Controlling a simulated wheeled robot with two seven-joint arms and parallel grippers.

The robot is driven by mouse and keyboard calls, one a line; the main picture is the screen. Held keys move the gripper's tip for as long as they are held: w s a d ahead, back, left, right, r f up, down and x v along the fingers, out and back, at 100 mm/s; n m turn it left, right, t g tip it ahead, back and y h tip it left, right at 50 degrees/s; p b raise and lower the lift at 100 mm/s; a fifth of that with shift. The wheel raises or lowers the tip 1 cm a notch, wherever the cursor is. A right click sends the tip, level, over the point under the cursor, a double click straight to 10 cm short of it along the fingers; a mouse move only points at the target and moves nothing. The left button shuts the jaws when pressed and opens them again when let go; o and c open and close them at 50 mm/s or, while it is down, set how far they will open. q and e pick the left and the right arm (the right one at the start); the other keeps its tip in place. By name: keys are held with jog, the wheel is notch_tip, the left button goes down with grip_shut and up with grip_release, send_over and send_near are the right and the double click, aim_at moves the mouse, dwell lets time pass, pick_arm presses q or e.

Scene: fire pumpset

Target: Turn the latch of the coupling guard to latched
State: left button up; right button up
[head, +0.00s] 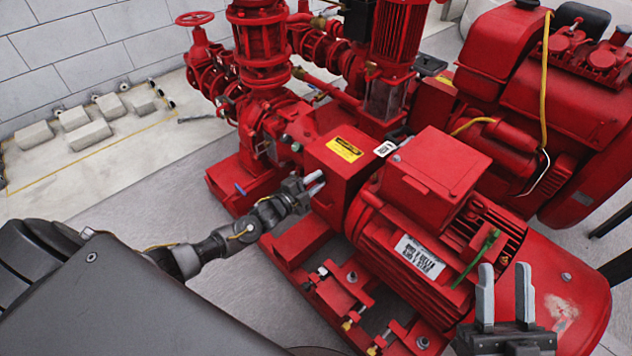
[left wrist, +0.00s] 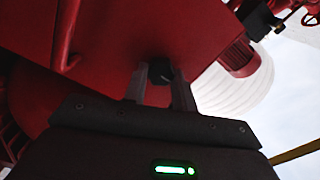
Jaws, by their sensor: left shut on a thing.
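The coupling guard (head: 325,167) is a red box with a yellow label, between the pump and the motor. My left gripper (head: 314,183) reaches its near side from the left. In the left wrist view, the left fingers (left wrist: 158,82) are shut on a small dark knob, the latch (left wrist: 160,71), on the guard's red face (left wrist: 130,35). The latch is hidden in the head view, and its turned position cannot be told. My right gripper (head: 504,292) is open and empty, at the lower right in front of the motor.
The red motor (head: 420,225) with its terminal box (head: 435,170) stands right of the guard. Red pump pipes and valves (head: 265,70) rise behind it. A red engine (head: 540,80) is at the back right.

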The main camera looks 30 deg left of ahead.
pick_arm(q)
jog(key=o, duration=1)
jog(key=shift+s, duration=0.1)
jog(key=shift+s+a, duration=0.15)
jog(key=shift+s, duration=0.2)
jog(key=p+v, duration=0.2)
jog(key=v, duration=0.8)
pick_arm(e)
jog(key=f+g, duration=0.1)
jog(key=a+f+g, duration=0.1)
jog(key=a+f+g+h, duration=0.1)
jog(key=g, duration=0.1)
jog(key=shift+w+a+f+n, duration=0.2)
jog(key=shift+a+f+n, duration=0.05)
jog(key=shift+f+n, duration=0.15)
